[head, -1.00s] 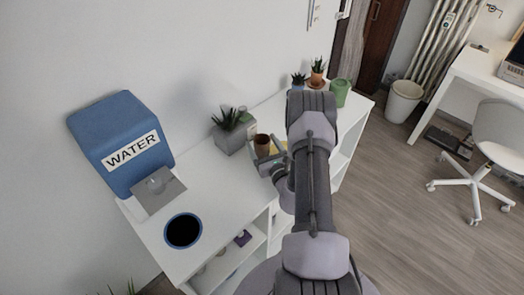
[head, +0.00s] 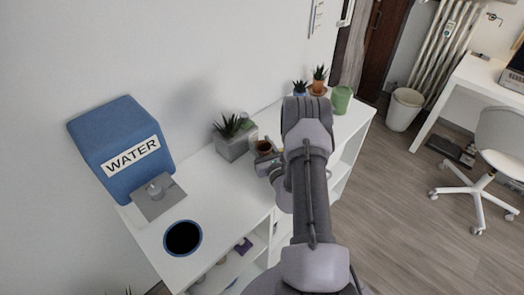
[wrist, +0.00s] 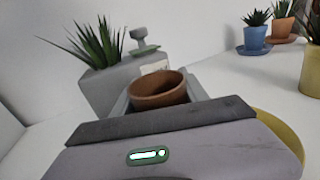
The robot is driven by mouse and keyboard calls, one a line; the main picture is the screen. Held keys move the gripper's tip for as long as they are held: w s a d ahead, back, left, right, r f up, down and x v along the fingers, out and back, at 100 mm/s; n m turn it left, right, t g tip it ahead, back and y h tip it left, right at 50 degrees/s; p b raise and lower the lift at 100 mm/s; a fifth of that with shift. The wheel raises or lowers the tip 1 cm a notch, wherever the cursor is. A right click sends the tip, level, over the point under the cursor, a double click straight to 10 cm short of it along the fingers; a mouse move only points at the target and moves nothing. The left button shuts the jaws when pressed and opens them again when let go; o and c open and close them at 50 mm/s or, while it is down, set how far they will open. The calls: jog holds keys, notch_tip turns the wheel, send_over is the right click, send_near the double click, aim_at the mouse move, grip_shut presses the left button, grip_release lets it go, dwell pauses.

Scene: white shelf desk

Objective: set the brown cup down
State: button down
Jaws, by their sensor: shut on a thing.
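The brown cup (head: 264,147) is upright between the fingers of my gripper (head: 266,158), over the white shelf top (head: 215,192), to the right of a grey plant pot. In the wrist view the cup (wrist: 158,92) shows its open rim, with a grey finger of my gripper (wrist: 160,98) on each side. The gripper is shut on the cup. The cup's base is hidden behind the gripper, so I cannot tell whether it touches the shelf top.
A grey pot with a spiky plant (head: 235,143) stands close left. A yellow round thing (wrist: 284,132) lies at right in the wrist view. Small potted plants and a green cup (head: 341,99) stand farther back. A blue water dispenser (head: 120,150) is at left.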

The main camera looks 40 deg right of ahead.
jog(key=s+d+r+p, duration=0.1)
jog(key=s+r+p, duration=0.1)
jog(key=s, duration=0.6)
jog(key=s+d+r+p, duration=0.2)
jog(key=s+r, duration=0.1)
jog(key=s, duration=0.4)
jog(key=shift+s+d+p, duration=0.15)
jog(key=shift+s+p, duration=0.2)
jog(key=shift+p, duration=0.05)
